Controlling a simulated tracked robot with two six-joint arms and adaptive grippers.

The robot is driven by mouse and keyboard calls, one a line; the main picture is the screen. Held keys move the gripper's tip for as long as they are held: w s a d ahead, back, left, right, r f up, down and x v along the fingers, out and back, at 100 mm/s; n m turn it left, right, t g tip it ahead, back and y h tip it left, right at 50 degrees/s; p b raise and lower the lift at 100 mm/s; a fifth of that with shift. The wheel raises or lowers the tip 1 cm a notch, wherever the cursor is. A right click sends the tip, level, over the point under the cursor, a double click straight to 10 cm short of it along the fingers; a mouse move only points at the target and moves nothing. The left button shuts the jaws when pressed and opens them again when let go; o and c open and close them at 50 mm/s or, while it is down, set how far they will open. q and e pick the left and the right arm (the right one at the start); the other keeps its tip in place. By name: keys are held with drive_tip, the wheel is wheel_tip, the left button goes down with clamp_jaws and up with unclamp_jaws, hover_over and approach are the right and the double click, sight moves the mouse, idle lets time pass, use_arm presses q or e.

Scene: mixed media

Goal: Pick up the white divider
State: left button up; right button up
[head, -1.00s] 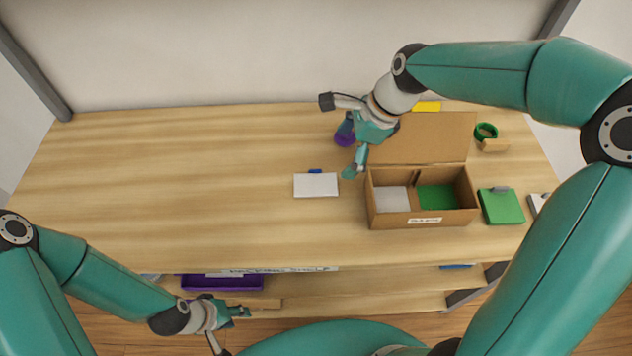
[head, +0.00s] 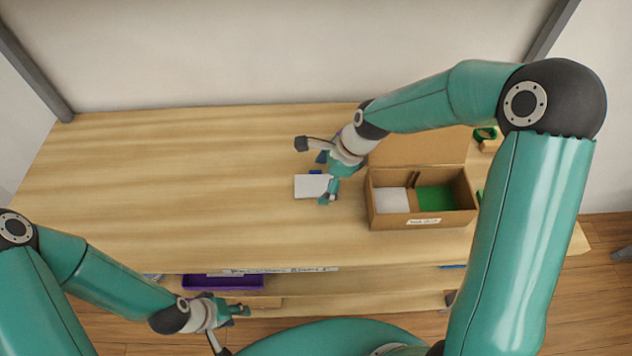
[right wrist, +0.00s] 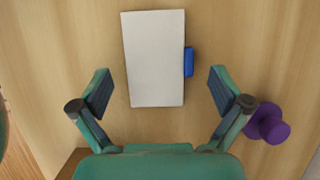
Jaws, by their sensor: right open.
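The white divider (head: 309,187), a flat white rectangle with a blue tab, lies on the table left of the cardboard box. It shows whole in the right wrist view (right wrist: 155,60), with its blue tab on the right side. My right gripper (head: 326,180) is over the divider's right part in the head view and hides some of it. In the right wrist view the gripper (right wrist: 161,90) is open and empty, its fingers apart on either side of the divider's lower end. My left gripper (head: 238,310) is low at the front left; its fingers are too small to read.
The open cardboard box (head: 425,210) holds a whitish panel (head: 391,200) and a green panel (head: 436,198). A purple object (right wrist: 270,124) stands near the right finger. A purple tray (head: 222,282) lies on the lower shelf. The table's left half is clear.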

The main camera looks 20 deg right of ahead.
drive_tip(key=c, duration=0.9)
drive_tip(key=shift+r, duration=0.2)
